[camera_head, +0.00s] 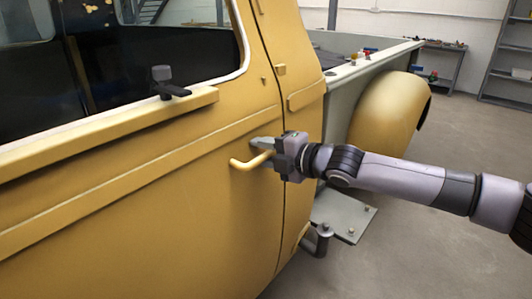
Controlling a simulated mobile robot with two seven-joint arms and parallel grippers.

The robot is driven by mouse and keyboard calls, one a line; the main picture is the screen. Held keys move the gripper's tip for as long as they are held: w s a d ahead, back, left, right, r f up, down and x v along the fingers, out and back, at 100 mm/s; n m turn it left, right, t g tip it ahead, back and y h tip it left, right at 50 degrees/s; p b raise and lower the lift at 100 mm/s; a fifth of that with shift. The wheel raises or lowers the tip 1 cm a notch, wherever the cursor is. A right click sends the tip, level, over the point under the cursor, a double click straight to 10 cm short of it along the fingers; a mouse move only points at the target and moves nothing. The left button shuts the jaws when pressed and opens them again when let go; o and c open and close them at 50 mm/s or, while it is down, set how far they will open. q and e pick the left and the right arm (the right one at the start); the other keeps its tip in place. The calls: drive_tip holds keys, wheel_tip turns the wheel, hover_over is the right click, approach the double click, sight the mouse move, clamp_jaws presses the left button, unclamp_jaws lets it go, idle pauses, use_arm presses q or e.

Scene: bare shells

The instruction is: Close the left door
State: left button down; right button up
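The left door (180,215) of a yellow vehicle fills the left half of the head view. It has a window opening, and its right edge runs along a dark seam beside the body panel. The seam looks narrow; I cannot tell whether the door is fully shut. A yellow bar handle (243,163) sticks out near that edge. My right gripper (264,145) is at the handle's right end, coming in from the right. One grey finger shows just above the handle; the other is hidden, so its opening is unclear. My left gripper is not in view.
A small dark fitting (165,83) sits on the window ledge. Behind the door are the truck bed side (345,95), a rounded yellow fender (388,112) and a low metal step plate (342,213). Shelves (507,60) stand at the back right. The grey floor (440,240) at right is clear.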

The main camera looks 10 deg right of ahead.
drive_tip(key=shift+s+r, duration=0.1)
drive_tip(key=shift+s+d, duration=0.1)
drive_tip(key=shift+s, duration=0.05)
drive_tip(key=shift+b+v, duration=0.45)
drive_tip(key=shift+v, duration=2.85)
drive_tip(key=shift+d, duration=0.1)
